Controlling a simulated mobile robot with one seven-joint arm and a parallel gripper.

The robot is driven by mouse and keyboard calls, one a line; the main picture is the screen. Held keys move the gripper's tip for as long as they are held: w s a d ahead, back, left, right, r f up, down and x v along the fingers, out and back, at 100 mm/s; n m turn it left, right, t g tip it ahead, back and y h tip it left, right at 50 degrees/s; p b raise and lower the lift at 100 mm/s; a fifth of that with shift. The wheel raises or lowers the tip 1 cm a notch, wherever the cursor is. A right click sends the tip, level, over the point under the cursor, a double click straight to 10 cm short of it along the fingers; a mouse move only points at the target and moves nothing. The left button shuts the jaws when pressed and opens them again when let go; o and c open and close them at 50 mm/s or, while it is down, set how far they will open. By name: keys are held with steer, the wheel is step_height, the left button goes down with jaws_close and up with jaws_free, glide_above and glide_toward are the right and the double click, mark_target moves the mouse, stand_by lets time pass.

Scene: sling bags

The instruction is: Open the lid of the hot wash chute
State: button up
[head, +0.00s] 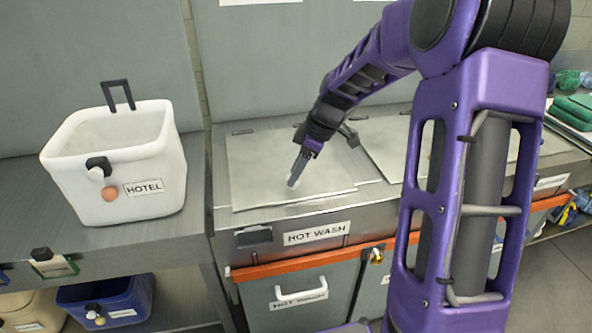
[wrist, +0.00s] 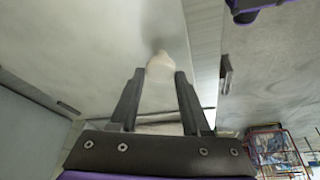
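The hot wash chute lid (head: 255,165) is a flat pale metal panel in the counter top, above the HOT WASH label (head: 316,233). It looks shut, lying about flush with the counter. The lid fills much of the wrist view (wrist: 100,40). A small whitish knob (wrist: 160,66) stands on it. My gripper (head: 294,182) points down over the lid in the head view. In the wrist view my gripper (wrist: 160,72) is open, with a fingertip on each side of the knob. I cannot tell whether the fingers touch it.
A white HOTEL bin (head: 70,175) stands on the counter to the left. A second pale lid (head: 385,135) lies to the right, partly behind my arm. An orange rail (head: 270,271) runs along the front, above a HOT WASH bin (head: 290,318). Green cloths (head: 572,110) lie at far right.

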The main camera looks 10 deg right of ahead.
jaws_close()
steer(key=shift+w+r, duration=0.1)
stand_by(0.9)
